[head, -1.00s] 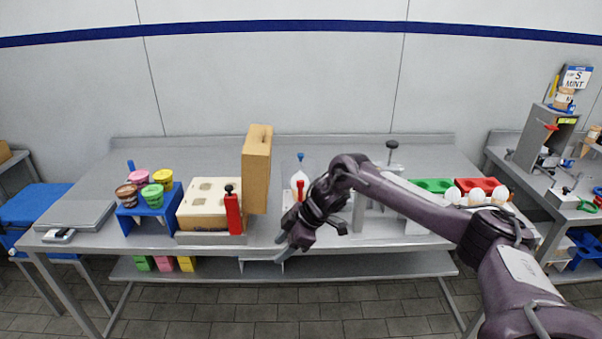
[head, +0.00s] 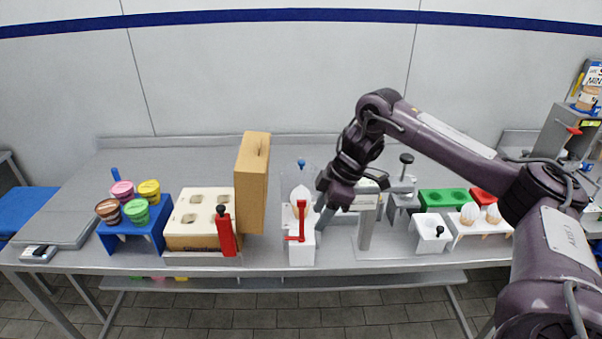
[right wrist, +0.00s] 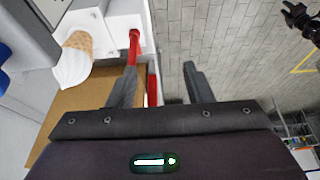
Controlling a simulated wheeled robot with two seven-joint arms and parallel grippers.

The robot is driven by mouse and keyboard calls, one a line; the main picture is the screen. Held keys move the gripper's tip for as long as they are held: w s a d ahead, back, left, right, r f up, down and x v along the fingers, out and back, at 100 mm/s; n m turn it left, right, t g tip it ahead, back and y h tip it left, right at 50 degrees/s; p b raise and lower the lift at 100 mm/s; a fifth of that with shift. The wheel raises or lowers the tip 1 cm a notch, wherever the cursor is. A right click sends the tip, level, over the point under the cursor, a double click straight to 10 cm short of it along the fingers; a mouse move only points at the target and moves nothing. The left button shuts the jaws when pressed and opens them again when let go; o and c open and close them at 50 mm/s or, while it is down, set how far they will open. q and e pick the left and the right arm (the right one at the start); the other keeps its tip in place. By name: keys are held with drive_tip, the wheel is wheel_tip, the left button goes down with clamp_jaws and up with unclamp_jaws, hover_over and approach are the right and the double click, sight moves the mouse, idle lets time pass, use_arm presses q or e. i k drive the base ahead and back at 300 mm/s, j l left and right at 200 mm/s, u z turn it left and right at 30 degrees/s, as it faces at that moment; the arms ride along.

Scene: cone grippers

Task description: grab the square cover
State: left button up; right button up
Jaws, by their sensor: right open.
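A tan, thick square board (head: 252,190) with a slot in its top stands upright at the right of a cream box in the head view. It looks like the square cover. Its tan face fills part of the lower left in the right wrist view (right wrist: 75,120). My right gripper (head: 328,218) is right of the board, apart from it, beside the cone holder with the red lever. In the right wrist view its two fingers (right wrist: 160,82) are spread with nothing held. A dark claw-like part (right wrist: 300,20), perhaps my left gripper, shows at the top right; its jaws are unclear.
A white-topped cone (head: 300,196) stands in a white holder (head: 301,254) with a red lever. A grey stand (head: 367,228) is just right of my gripper. A blue rack (head: 150,240) holds coloured cups.

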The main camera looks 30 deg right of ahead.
sight(302, 171)
drive_tip(key=i+l, duration=0.85)
drive_tip(key=i, duration=0.05)
